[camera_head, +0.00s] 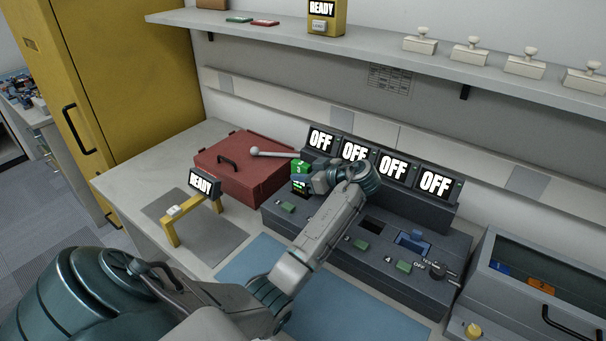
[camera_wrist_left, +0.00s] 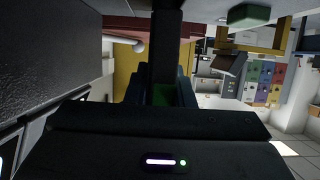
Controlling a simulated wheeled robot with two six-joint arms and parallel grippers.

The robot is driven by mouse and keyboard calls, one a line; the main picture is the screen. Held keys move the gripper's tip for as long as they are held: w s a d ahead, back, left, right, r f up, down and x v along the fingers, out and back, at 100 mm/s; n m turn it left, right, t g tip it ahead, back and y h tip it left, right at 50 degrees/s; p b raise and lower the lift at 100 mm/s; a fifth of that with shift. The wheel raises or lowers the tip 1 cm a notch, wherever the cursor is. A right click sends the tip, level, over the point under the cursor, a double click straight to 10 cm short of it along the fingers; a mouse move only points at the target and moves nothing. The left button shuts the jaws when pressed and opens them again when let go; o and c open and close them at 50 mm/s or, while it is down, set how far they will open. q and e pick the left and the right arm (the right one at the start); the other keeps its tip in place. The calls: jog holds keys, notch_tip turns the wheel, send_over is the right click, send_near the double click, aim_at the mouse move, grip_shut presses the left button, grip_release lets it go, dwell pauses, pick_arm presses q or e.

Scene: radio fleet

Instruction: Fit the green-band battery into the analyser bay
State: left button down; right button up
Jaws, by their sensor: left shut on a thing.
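The green-band battery (camera_head: 300,167) is at the left end of the analyser (camera_head: 330,235), above or at its leftmost bay. My left gripper (camera_head: 308,181) is shut on the battery; the forearm reaches over the analyser's middle. In the left wrist view a bit of green (camera_wrist_left: 162,93) shows between the dark fingers. The gripper hides the battery's lower part, so I cannot tell whether it is inside the bay. The analyser's several screens (camera_head: 392,168) read OFF. My right gripper is not in view.
A red case (camera_head: 238,170) stands left of the analyser, with a white-knobbed lever (camera_head: 256,151) nearby. A yellow stand with a READY screen (camera_head: 201,184) is in front. A glass-topped case (camera_head: 540,285) is at right. A blue mat (camera_head: 245,265) lies in front.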

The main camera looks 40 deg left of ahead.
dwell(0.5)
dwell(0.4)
pick_arm(q)
jog(key=shift+b, duration=0.3)
dwell(0.5)
dwell(0.3)
jog(key=shift+f+b, duration=0.2)
jog(key=shift+b, duration=0.2)
jog(key=shift+f, duration=0.3)
